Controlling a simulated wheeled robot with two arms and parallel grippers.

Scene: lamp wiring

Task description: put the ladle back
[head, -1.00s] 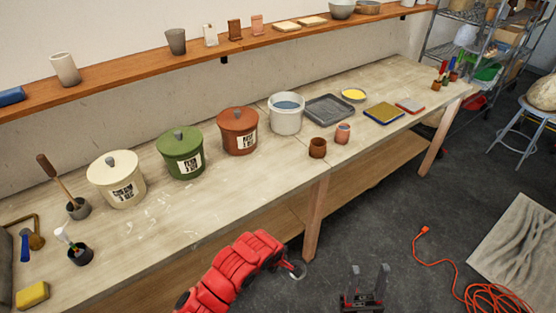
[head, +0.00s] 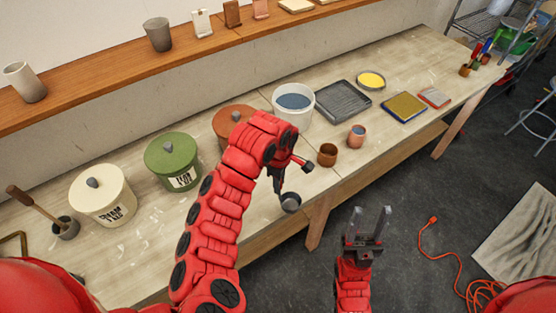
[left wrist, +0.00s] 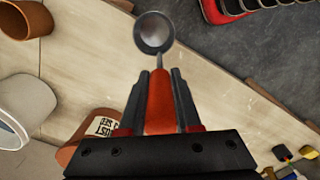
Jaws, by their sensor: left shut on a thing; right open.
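The ladle has a round metal bowl (left wrist: 154,33) and a red handle (left wrist: 160,98) in the left wrist view. My left gripper (left wrist: 158,82) is shut on that handle, with the bowl pointing away from it. In the head view my left gripper (head: 279,178) is by the table's front edge, and the ladle's bowl (head: 290,202) hangs below it; the handle is mostly hidden there. A white bucket of blue liquid (head: 295,103) stands behind the gripper. My right gripper (head: 367,220) is open and empty over the floor in front of the table.
Lidded cream (head: 101,195), green (head: 172,160) and brown (head: 230,118) jars stand along the table, the brown one partly behind my left arm. Two small cups (head: 327,155) are right of my left gripper. A grey tray (head: 343,100) lies behind them. A shelf (head: 120,80) runs above.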

